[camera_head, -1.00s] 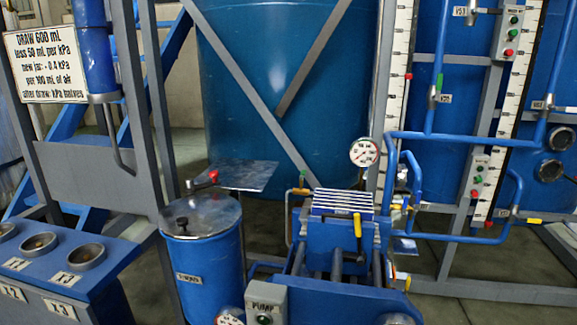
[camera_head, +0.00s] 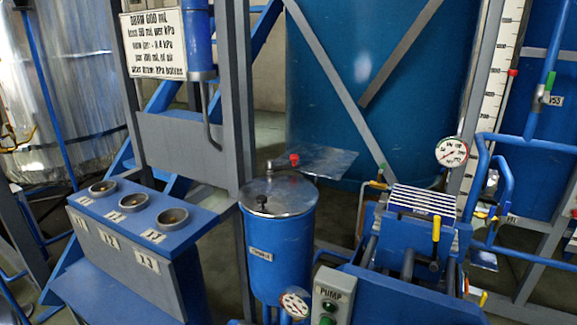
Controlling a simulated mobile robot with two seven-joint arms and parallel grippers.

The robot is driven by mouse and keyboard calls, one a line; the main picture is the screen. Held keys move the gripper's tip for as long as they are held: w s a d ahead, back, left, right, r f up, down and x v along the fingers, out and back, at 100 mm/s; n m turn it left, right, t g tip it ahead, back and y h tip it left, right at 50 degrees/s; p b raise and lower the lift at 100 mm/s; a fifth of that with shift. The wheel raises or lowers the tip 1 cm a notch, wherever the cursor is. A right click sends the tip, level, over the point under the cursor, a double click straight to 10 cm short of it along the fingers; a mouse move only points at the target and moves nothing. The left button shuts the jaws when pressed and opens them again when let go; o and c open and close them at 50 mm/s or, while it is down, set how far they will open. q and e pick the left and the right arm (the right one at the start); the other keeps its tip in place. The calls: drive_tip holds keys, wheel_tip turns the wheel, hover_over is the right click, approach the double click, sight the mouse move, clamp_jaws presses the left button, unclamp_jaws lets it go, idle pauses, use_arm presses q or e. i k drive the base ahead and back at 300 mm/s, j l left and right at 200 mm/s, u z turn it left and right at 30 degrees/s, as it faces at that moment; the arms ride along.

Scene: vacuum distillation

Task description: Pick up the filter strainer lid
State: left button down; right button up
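The likely filter strainer lid (camera_head: 290,197) is a round grey metal disc with a small black knob (camera_head: 264,201). It sits on top of a blue cylindrical vessel (camera_head: 282,255) that has a small label on its front, too small to read surely. A short pipe with a red handle (camera_head: 294,159) stands at the lid's back edge. Neither of my grippers is in view.
A blue bench with several round cups (camera_head: 172,217) stands left of the vessel. A pressure gauge (camera_head: 294,304) and a PUMP box (camera_head: 328,300) are at its lower front. Blue machinery with a yellow-handled lever (camera_head: 436,230) is to the right. A flat metal plate (camera_head: 325,161) lies behind.

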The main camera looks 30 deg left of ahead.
sight(276, 196)
drive_tip(key=u, duration=0.8)
